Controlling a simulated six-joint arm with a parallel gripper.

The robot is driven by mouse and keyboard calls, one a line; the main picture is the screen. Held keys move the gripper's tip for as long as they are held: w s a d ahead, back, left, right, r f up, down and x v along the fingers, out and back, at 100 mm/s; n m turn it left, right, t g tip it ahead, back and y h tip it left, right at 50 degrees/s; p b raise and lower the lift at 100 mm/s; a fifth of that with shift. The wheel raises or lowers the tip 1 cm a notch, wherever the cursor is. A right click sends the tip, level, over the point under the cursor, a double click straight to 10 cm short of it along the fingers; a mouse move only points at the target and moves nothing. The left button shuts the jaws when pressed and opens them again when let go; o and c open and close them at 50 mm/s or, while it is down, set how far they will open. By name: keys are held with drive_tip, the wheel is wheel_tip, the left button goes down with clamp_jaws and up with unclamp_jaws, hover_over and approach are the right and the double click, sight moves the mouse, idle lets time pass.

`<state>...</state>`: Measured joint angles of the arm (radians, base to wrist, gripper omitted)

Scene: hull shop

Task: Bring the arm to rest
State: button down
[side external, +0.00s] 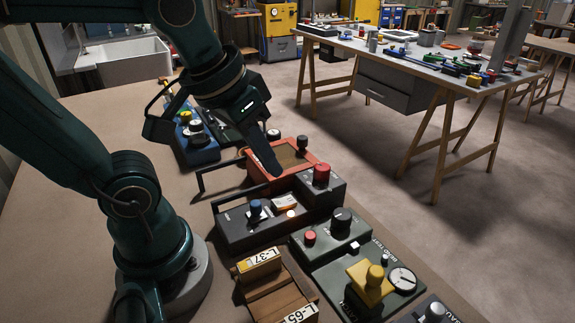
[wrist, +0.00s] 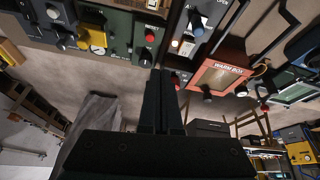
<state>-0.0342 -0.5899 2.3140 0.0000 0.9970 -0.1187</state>
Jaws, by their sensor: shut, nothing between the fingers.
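My gripper (side external: 272,163) reaches down over the bench in the side external view. Its two dark fingers are closed together and hold nothing. The tips appear close to the orange-red warn box (side external: 311,157) and the dark grey control box (side external: 234,232); I cannot tell whether they touch anything. In the wrist view my gripper (wrist: 161,75) shows as two long dark fingers side by side. The warn box (wrist: 218,79) is to their right there, and a green panel (wrist: 118,32) is to their upper left.
A green tester box (side external: 325,252) with a gauge and yellow block stands at front right. A wooden box (side external: 272,298) with number tags sits near my base. A blue box (side external: 198,152) is at the left. The bench (side external: 120,88) has bare room at its far left.

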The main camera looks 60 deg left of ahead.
drive_tip(key=shift+s+d+f+m+t, duration=0.2)
drive_tip(key=shift+s+f+m, duration=0.25)
drive_tip(key=shift+s+d+f+m+t, duration=0.15)
drive_tip(key=shift+s+f+m+t, duration=0.05)
drive_tip(key=shift+s+f+m, duration=0.25)
